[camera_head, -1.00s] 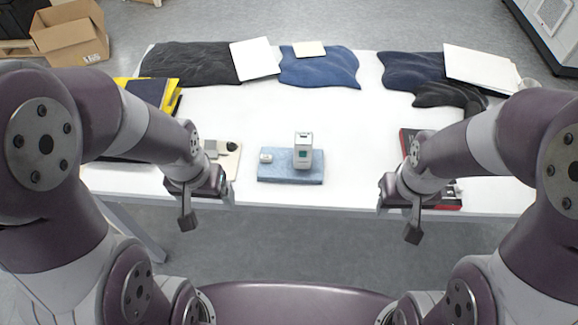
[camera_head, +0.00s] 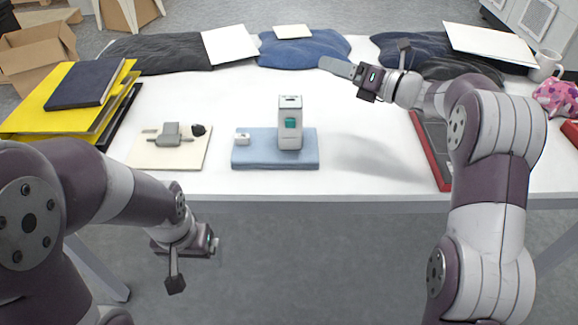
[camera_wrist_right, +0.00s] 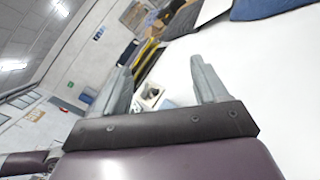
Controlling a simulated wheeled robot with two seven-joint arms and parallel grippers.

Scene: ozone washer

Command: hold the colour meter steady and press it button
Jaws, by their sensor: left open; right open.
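The colour meter, taken to be the white upright device with a teal screen (camera_head: 290,123), stands on the blue pad (camera_head: 250,156) near the table's front edge. A small white block (camera_head: 242,138) sits to its left on the same pad. My left gripper (camera_head: 195,264) is open and empty, in front of the table edge and left of the pad. My right gripper (camera_head: 369,60) is open above the table, to the right of and behind the meter. In the right wrist view its fingers (camera_wrist_right: 163,86) are spread with nothing held. The button cannot be made out.
A cream board (camera_head: 145,157) with a grey device lies left of the pad. Dark cloths and white sheets line the back. A red-edged dark item (camera_head: 433,150) lies right. The white table between pad and cloths is clear.

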